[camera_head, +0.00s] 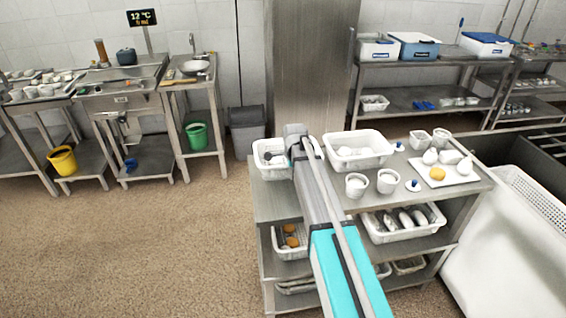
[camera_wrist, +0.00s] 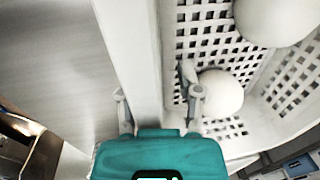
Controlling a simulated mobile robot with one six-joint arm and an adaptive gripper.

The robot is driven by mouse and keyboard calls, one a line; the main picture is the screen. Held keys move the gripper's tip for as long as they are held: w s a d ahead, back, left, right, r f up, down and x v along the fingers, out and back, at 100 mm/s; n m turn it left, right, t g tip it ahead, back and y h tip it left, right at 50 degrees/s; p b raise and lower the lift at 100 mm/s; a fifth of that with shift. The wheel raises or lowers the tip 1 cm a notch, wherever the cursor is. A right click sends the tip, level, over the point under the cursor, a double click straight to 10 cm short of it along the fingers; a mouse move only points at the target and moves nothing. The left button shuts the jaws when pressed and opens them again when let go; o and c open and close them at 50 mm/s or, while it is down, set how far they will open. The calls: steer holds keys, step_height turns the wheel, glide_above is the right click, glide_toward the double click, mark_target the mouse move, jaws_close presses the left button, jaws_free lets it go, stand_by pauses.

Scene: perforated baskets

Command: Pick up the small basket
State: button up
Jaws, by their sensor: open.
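A small white perforated basket (camera_head: 268,171) sits at the left end of the top shelf, partly hidden by my arm. In the wrist view a white perforated basket (camera_wrist: 205,40) fills the right side, with round white items (camera_wrist: 222,92) inside. My gripper (camera_wrist: 156,106) is open, its two fingers on either side of the basket's wall (camera_wrist: 137,50): one finger outside over bare metal, one inside near a round item. Whether the fingers touch the wall is not clear. In the head view the fingers are hidden by my arm.
A larger white basket (camera_head: 358,160) stands just right on the same metal shelf unit. Cups (camera_head: 356,187), small baskets (camera_head: 420,139) and a white board (camera_head: 463,178) with items lie further right. Lower shelves hold more baskets (camera_head: 405,234). The floor at left is clear.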

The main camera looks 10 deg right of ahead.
stand_by(0.3)
jaws_close()
stand_by(0.3)
